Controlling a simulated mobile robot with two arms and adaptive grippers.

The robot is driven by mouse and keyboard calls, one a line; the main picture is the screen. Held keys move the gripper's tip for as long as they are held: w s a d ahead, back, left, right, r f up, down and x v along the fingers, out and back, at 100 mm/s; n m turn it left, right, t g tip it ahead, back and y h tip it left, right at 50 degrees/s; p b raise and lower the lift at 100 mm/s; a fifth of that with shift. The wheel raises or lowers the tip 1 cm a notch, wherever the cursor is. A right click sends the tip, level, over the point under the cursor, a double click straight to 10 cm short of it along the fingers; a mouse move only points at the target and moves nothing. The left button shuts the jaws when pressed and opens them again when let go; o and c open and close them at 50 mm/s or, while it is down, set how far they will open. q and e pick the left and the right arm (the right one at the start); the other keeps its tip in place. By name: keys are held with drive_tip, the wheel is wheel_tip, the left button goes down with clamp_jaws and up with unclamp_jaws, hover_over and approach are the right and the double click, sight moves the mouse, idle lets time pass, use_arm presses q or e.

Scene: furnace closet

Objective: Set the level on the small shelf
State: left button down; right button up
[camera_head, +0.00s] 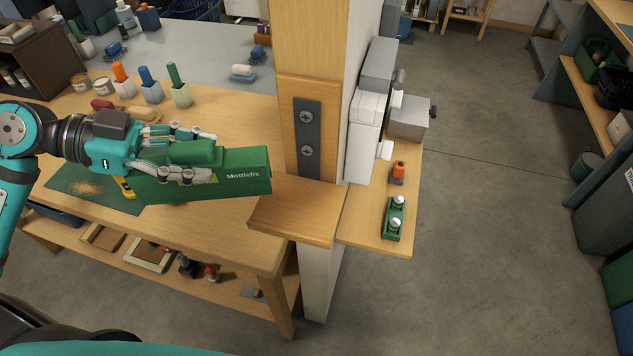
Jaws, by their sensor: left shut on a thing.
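A long green level (240,172) marked "Mottlefix" is in my left gripper (205,156), whose grey fingers are shut around its body. It is held about level above the workbench, with its right end close to the post. The small wooden shelf (295,212) sticks out from the post, below a dark plate with two screws. The level's right end is just left of the shelf and overlaps its left edge in the picture; I cannot tell whether they touch. No other object shows on the small shelf. My right gripper is not in view.
The wooden post (310,50) stands right of the level. Behind it, a side ledge (375,230) bears a grey machine (370,110), an orange-topped item and a green block with white knobs (394,218).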

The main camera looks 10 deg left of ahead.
sight(248, 157)
use_arm(q)
drive_tip(key=d, duration=0.2)
drive_tip(key=w+d+p, duration=0.1)
drive_tip(key=d, duration=0.1)
drive_tip(key=w+d+p, duration=0.1)
drive_tip(key=d, duration=0.1)
drive_tip(key=p+x, duration=0.1)
drive_tip(key=x, duration=0.2)
drive_tip(key=f+p+x, duration=0.1)
drive_tip(key=x, duration=0.2)
drive_tip(key=p+x, duration=0.1)
drive_tip(key=x, duration=0.1)
drive_tip(key=shift+s+d+f, duration=0.15)
drive_tip(key=shift+s+f, duration=0.05)
drive_tip(key=shift+f, duration=0.3)
drive_tip(key=c, duration=1.2)
unclamp_jaws()
drive_tip(key=shift+o, duration=0.6)
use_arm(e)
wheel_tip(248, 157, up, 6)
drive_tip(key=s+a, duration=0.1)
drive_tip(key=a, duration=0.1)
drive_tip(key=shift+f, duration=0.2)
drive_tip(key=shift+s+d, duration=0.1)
